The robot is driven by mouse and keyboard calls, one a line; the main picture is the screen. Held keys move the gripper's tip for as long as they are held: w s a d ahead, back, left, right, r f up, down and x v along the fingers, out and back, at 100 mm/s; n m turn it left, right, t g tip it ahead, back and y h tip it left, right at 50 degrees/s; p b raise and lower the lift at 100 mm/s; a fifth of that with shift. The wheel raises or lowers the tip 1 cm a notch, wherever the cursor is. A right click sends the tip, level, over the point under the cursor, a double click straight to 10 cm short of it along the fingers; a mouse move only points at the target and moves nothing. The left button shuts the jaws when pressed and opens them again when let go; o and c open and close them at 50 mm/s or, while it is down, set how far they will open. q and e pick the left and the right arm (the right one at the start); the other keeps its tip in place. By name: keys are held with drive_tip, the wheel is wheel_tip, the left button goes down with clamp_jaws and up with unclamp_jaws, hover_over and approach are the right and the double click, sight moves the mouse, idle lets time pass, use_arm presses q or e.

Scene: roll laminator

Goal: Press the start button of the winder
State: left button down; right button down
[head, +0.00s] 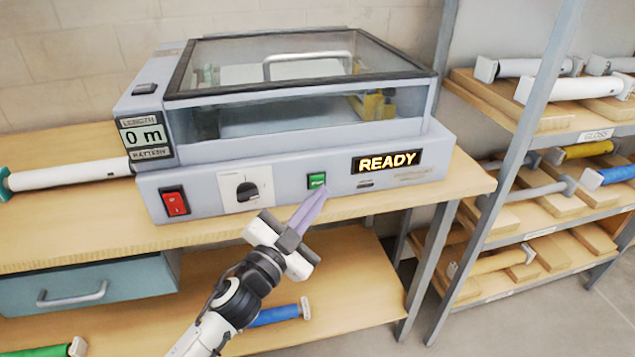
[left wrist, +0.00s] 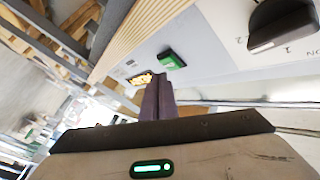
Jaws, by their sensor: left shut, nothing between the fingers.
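The winder (head: 290,120) is a grey machine with a clear lid, standing on a wooden bench. Its green start button (head: 317,181) is on the front panel, between the black dial (head: 246,190) and the lit READY display (head: 387,161). My left gripper (head: 318,194) is shut and empty, its fingertips just below and in front of the green button. In the left wrist view the green button (left wrist: 172,60) shows just beyond the fingertips (left wrist: 157,82), with a small gap in the picture; I cannot tell whether they touch. My right gripper is not in view.
A red rocker switch (head: 174,202) sits at the panel's left, below a display reading 0 m (head: 143,135). A shelf rack (head: 540,130) with rolls stands to the right. A drawer (head: 90,286) and a lower shelf (head: 350,280) are under the bench (head: 60,236).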

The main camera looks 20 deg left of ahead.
use_arm(q)
drive_tip(key=shift+w+a, duration=0.1)
drive_tip(key=shift+w, duration=0.05)
drive_tip(key=shift+w+a, duration=0.15)
drive_tip(key=shift+w, duration=0.05)
idle(0.3)
drive_tip(key=shift+w+a, duration=0.25)
drive_tip(key=shift+w, duration=0.1)
idle(0.8)
drive_tip(key=shift+s, duration=0.1)
drive_tip(key=shift+s+d, duration=0.45)
drive_tip(key=shift+s, duration=0.15)
drive_tip(key=shift+s+d, duration=0.75)
drive_tip(key=shift+s, duration=0.3)
drive_tip(key=shift+s+d, duration=0.7)
drive_tip(key=shift+s, duration=0.35)
